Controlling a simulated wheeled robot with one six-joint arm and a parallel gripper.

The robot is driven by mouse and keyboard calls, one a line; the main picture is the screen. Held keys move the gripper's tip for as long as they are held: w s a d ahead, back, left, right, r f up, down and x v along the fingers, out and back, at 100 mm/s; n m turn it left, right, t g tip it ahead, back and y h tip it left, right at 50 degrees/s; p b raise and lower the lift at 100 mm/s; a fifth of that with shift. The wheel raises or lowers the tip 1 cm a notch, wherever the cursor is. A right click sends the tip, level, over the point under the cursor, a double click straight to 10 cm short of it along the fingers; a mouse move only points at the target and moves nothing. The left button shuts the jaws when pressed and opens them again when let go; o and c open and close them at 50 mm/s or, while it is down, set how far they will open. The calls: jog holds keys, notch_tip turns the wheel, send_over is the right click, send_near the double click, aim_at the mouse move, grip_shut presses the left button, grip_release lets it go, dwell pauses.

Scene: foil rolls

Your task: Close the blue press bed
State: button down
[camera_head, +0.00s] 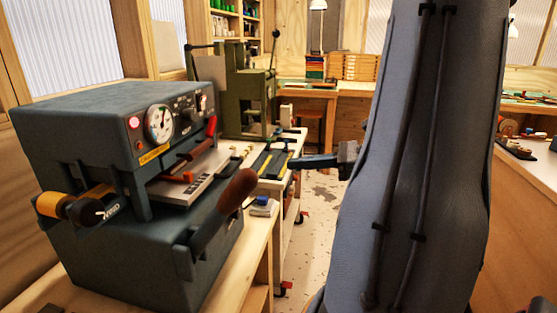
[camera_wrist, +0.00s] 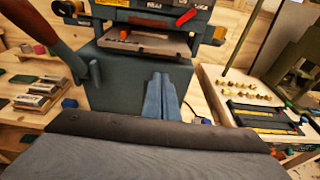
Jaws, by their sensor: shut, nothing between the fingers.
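The blue-grey press (camera_head: 95,130) stands on a wooden bench at the left in the head view. Its pale flat bed (camera_head: 185,187) sticks out of the front slot, with red-handled parts above it. In the wrist view the press body (camera_wrist: 120,80) is ahead and the bed (camera_wrist: 165,46) shows as a light slab near the top. A brown-handled lever (camera_head: 237,190) slants in front of the press. My gripper (camera_head: 293,163) is shut and empty, right of the bed and apart from it. In the wrist view my gripper (camera_wrist: 160,78) points at the press front, below the bed.
A green machine (camera_head: 245,100) stands behind the press. A cart with a dark tray (camera_head: 270,162) and small brass pieces lies beyond the bench edge. Small blocks (camera_wrist: 38,95) rest on the bench in the wrist view. The floor (camera_head: 325,210) right of the cart is clear.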

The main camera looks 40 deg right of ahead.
aim_at(236, 169)
jog(key=p+x, duration=0.1)
jog(key=x, duration=0.3)
jog(key=p+x, duration=0.1)
jog(key=x, duration=0.3)
jog(key=a+x, duration=0.1)
jog(key=x, duration=0.4)
jog(key=shift+s+r+p, duration=0.15)
jog(key=shift+s+p, duration=0.05)
jog(key=shift+p, duration=0.2)
jog(key=shift+w+a, duration=0.3)
jog(key=shift+w, duration=0.15)
